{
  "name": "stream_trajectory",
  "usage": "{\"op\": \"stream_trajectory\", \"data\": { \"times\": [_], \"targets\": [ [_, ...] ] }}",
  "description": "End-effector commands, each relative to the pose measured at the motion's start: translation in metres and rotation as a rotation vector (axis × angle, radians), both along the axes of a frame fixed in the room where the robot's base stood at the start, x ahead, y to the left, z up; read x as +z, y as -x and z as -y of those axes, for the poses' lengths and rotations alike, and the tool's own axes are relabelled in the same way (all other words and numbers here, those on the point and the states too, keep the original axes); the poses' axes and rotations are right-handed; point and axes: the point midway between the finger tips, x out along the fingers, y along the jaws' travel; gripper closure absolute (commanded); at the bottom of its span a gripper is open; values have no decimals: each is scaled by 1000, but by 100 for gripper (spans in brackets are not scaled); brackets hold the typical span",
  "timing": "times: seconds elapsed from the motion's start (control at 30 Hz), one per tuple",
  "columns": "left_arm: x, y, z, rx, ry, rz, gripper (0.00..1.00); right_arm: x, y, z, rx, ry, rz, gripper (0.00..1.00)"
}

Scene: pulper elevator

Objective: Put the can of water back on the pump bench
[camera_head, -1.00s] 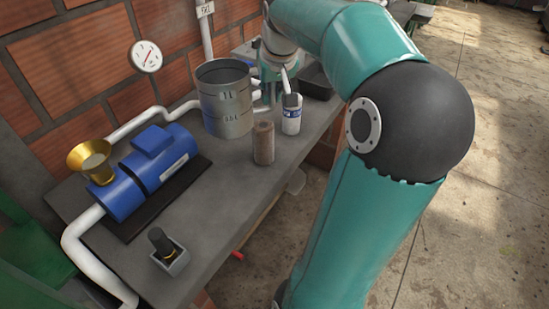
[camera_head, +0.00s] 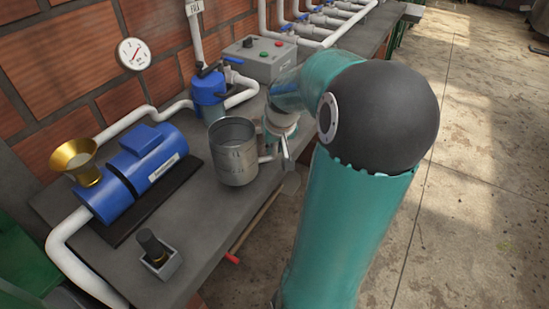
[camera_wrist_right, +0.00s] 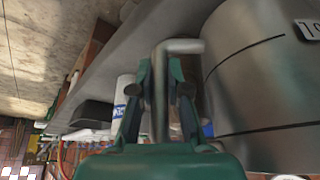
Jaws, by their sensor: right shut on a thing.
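The can of water (camera_head: 234,165) is a grey metal can with an open top and dark markings. In the head view it appears upright over the front part of the pump bench (camera_head: 190,235), near its edge; I cannot tell whether its base touches. My right gripper (camera_head: 284,152) is at the can's right side, shut on its handle. In the right wrist view the bent handle (camera_wrist_right: 163,90) runs between the fingers (camera_wrist_right: 161,88), with the can's wall (camera_wrist_right: 255,80) beside them. My left gripper is not in view.
The blue motor (camera_head: 140,170) with a brass funnel (camera_head: 77,160) is on the bench's left. A blue pump (camera_head: 208,97) and grey control box (camera_head: 262,62) stand behind the can. A small black-knobbed box (camera_head: 158,258) is in front. A white bottle (camera_wrist_right: 123,92) shows in the wrist view.

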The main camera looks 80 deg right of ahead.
Motion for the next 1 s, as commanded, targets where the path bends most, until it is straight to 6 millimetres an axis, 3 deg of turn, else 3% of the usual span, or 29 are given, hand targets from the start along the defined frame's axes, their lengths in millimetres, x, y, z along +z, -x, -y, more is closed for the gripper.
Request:
{"op": "stream_trajectory", "data": {
  "times": [0.3, 0.7, 0.73, 0.87, 1.0],
  "targets": [
    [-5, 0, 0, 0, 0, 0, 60, -39, 0, 0, -1, -4, -2, 100],
    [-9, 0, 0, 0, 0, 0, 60, -45, 0, 0, -1, 0, 0, 100],
    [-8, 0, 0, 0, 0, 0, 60, -45, 0, 0, 0, -1, 0, 81],
    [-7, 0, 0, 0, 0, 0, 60, -44, 0, 0, 0, -2, -1, 60],
    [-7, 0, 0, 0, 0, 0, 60, -44, 0, 0, 0, -2, -1, 60]
  ]
}}
